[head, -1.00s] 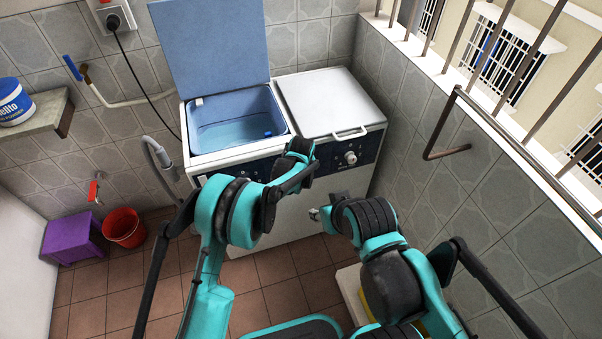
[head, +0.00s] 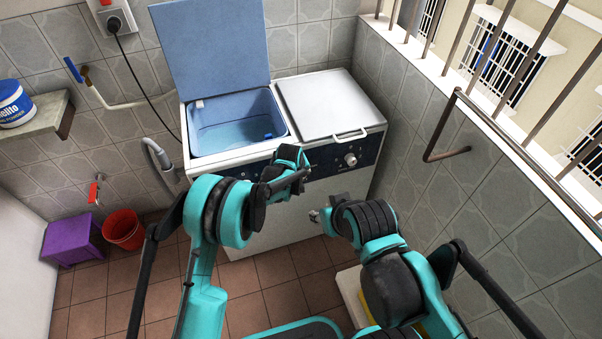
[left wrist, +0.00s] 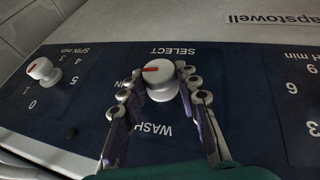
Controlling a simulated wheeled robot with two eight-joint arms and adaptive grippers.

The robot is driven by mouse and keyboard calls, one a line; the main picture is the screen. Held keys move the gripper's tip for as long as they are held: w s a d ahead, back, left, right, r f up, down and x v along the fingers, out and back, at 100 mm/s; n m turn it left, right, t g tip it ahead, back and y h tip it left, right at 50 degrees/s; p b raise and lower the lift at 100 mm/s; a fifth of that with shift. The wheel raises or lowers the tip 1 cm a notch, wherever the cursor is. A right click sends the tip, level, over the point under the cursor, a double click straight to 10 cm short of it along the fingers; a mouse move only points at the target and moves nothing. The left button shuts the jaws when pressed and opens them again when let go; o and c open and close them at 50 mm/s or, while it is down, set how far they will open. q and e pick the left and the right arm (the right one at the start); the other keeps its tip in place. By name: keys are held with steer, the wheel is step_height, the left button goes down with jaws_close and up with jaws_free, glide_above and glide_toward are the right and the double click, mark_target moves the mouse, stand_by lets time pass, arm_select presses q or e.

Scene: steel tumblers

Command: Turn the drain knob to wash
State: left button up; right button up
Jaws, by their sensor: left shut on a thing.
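In the left wrist view the select knob (left wrist: 160,84) is round and white with a red pointer mark, on the dark blue panel, seen upside down. The mark points left in that view, toward a label mostly hidden by a finger. The WASH label shows below the knob. My left gripper (left wrist: 160,76) is shut on the knob, a finger on each side. In the head view my left gripper (head: 297,178) is at the panel's front and hides this knob. My right gripper (head: 316,215) is low before the machine's white front; its fingers are too small to read.
The twin-tub washing machine has an open blue lid (head: 212,50) over its left tub and a shut white lid (head: 325,98). The spin knob (head: 350,159) is right of my left gripper. A red bucket (head: 124,228) and purple stool (head: 74,239) stand left.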

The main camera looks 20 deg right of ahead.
arm_select(q)
steer(key=shift+a+f+n+h, duration=0.1)
steer(key=shift+a+n+h, duration=0.15)
steer(key=shift+h, duration=0.95)
steer(key=shift+a+f+n+h, duration=0.15)
steer(key=shift+n+h, duration=0.1)
steer(key=shift+h, duration=0.95)
steer(key=o, duration=1.2)
steer(key=shift+c, duration=0.2)
steer(key=shift+r, duration=0.1)
steer(key=v, duration=1.2)
steer(key=shift+s+f, duration=0.25)
